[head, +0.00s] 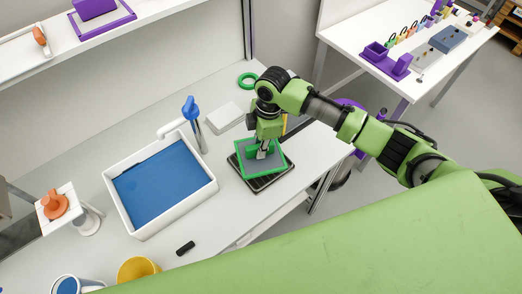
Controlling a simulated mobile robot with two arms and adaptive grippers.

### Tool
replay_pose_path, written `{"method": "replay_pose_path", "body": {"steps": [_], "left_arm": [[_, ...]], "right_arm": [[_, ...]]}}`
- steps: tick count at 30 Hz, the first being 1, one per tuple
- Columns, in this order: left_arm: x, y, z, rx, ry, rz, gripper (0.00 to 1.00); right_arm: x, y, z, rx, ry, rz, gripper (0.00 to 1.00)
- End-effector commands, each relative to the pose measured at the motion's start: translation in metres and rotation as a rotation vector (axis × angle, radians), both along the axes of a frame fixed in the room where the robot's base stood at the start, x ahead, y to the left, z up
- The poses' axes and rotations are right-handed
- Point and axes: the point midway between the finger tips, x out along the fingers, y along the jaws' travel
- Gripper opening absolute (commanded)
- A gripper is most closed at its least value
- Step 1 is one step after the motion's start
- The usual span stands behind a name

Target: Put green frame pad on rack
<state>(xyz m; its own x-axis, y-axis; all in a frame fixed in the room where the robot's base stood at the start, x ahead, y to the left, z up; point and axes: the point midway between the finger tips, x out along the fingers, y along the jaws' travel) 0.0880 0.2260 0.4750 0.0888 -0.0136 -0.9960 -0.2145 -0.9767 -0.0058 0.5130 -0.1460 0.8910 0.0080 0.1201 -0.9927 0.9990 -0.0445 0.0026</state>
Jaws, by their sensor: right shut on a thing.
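The green frame pad (279,166) has a green rim around a grey middle, with a green raised part in its centre. It is over the dark rack (265,187) on the white worktop, near the right end. The rack's dark ribbed edge shows below the pad's front side. My right gripper (262,154) points down and is shut on the pad's raised green part. I cannot tell whether the pad touches the rack or hangs slightly above it. My left gripper is not in view.
A white basin (211,190) with a blue bottom and a blue-handled tap (191,110) stand left of the rack. A green ring (248,80) and white block (224,117) lie behind. A black piece (185,248) and yellow cup (138,269) are in front.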

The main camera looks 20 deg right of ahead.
Motion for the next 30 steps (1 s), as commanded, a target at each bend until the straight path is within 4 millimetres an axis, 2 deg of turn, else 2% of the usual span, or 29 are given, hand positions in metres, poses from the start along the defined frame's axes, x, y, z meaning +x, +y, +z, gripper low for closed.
{"method": "replay_pose_path", "body": {"steps": [4, 11, 22, 23, 24, 25, 30], "left_arm": [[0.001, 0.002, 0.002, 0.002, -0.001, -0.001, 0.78], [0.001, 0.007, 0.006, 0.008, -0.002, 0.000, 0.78], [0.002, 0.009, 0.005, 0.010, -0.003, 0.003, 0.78], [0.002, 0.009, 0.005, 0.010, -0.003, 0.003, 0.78], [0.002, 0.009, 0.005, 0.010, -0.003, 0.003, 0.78], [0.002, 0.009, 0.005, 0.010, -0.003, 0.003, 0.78], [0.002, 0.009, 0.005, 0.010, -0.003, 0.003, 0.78]], "right_arm": [[0.006, -0.004, -0.008, 0.000, 0.000, -0.001, 0.00], [0.006, -0.004, -0.037, -0.001, 0.000, 0.000, 0.00], [0.006, -0.004, -0.042, 0.000, -0.002, 0.000, 0.00], [0.006, -0.004, -0.042, -0.001, -0.001, 0.000, 0.16], [0.006, -0.004, -0.042, -0.001, -0.002, 0.000, 0.26], [0.006, -0.004, -0.042, -0.001, -0.001, 0.000, 0.30], [0.006, -0.004, -0.042, -0.001, -0.001, 0.000, 0.30]]}}
